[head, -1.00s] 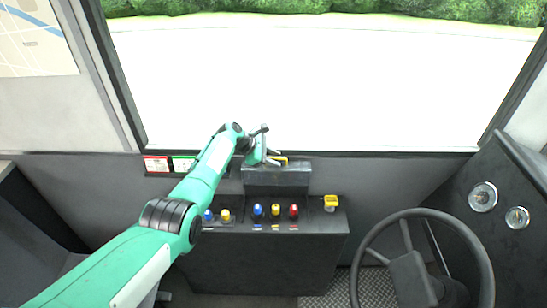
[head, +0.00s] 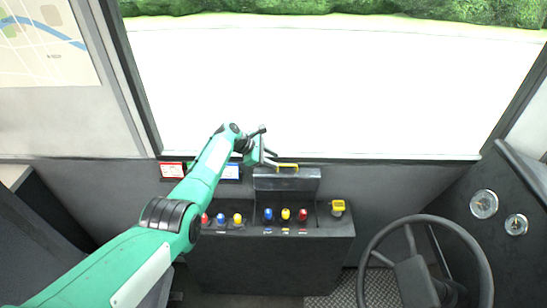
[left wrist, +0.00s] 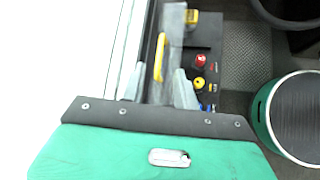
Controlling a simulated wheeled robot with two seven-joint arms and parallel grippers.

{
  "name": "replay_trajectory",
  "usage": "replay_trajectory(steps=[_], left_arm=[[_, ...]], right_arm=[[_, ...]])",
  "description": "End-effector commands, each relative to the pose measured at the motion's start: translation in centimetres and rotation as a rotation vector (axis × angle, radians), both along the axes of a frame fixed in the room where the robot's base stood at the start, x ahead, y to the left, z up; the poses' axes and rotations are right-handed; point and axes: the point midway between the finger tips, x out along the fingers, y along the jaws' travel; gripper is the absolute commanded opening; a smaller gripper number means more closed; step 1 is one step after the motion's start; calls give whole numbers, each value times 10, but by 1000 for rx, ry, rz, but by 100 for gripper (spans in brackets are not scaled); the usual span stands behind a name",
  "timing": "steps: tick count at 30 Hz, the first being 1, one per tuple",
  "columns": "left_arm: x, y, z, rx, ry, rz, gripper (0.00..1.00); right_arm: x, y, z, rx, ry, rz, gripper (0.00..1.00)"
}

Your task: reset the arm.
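My left arm comes in from the lower left in the head view and reaches over the black control console (head: 270,258). My left gripper (head: 268,153) is at the raised lid (head: 287,181), close to its yellow handle (head: 288,167). In the left wrist view my left gripper (left wrist: 158,85) has its two grey fingers apart. The yellow handle (left wrist: 159,57) shows in the gap between them; I cannot tell whether they touch it. My right gripper is not in view.
Red (head: 303,215), yellow (head: 286,214) and blue (head: 268,215) knobs stand under the lid, with more knobs at left. A yellow switch (head: 338,206) sits at right. A steering wheel (head: 425,262) fills the lower right. The windscreen (head: 330,90) is behind.

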Motion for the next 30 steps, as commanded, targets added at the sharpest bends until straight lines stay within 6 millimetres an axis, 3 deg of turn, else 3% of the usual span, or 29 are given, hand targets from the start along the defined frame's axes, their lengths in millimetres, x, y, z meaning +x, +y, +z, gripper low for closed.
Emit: replay_trajectory(steps=[4,21,26,30], left_arm=[[0,2,10,0,0,0,31],[-1,4,8,3,-2,-3,31],[-16,15,-14,47,-50,-51,31],[-45,34,-47,133,-143,-145,31]], right_arm=[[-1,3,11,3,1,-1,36],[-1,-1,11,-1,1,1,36],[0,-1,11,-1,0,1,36],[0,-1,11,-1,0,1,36]])
